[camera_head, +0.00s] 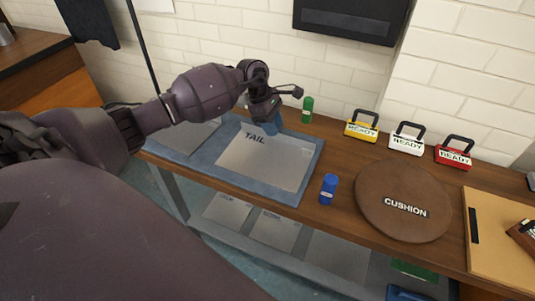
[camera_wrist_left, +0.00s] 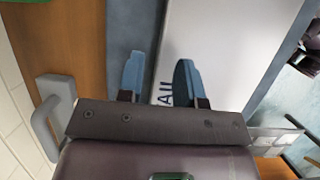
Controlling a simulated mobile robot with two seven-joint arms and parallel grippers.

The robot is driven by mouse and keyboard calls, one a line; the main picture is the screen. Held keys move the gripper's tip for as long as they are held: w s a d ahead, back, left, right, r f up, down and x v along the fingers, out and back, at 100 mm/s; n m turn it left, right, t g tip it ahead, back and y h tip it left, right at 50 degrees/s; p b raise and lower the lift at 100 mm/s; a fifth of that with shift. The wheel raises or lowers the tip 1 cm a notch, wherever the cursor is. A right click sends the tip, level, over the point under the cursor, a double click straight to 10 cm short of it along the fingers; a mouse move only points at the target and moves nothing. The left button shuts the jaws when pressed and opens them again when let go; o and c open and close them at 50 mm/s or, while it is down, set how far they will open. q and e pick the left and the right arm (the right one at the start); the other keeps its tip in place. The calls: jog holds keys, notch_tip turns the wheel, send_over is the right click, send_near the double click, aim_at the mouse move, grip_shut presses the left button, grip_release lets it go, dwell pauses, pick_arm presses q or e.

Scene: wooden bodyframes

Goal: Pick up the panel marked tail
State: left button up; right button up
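The panel marked TAIL (camera_head: 262,168) is a flat, light grey sheet lying on a blue mat (camera_head: 205,157) on the wooden bench. Its lettering is near its far left corner. It also shows in the left wrist view (camera_wrist_left: 225,40), where the lettering is partly hidden by a finger. My left gripper (camera_head: 272,127) is at the panel's far edge. In the wrist view its two blue fingers (camera_wrist_left: 160,78) are spread apart, one over the panel and one over the mat beside its edge. I cannot tell whether they touch the panel. My right gripper is not in view.
A second grey panel (camera_head: 185,136) lies left, partly behind my arm. A green bottle (camera_head: 307,110) and blue bottle (camera_head: 328,190) stand near the mat. A round brown cushion (camera_head: 404,190) and yellow (camera_head: 361,127), white (camera_head: 406,140) and red (camera_head: 454,153) READY tags are to the right.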

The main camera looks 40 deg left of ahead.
pick_arm(q)
jog(key=shift+x, duration=1.15)
grip_shut()
jog(key=shift+r, duration=0.2)
